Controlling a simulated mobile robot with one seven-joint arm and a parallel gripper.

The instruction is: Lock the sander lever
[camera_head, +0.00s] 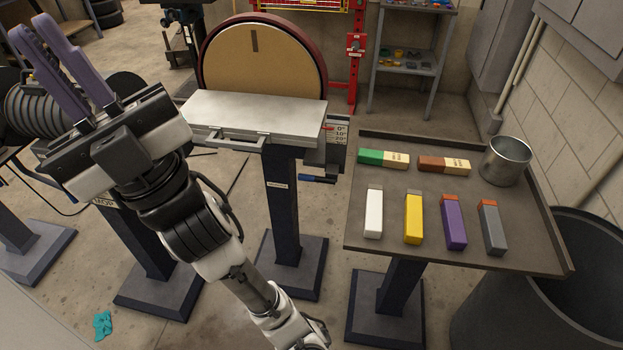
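The disc sander has a round tan disc (225,72) in a dark red rim, behind a light grey work table (255,106) on a dark pedestal. An angle scale (338,135) shows at the table's right side. Below it, a short lever with a blue handle (317,179) sticks out beside the pedestal. Whether it is locked cannot be told. My gripper (45,28) has purple fingers and is raised at the upper left, well left of the lever and apart from it. Its fingers lie close together in this view, and their gap is unclear. I see nothing held.
A grey tray table (360,240) at the right holds several coloured blocks and a metal cup (506,160). A dark bin (560,300) stands at the lower right. A teal rag (102,324) lies on the floor. Floor shows between the sander pedestal and tray table.

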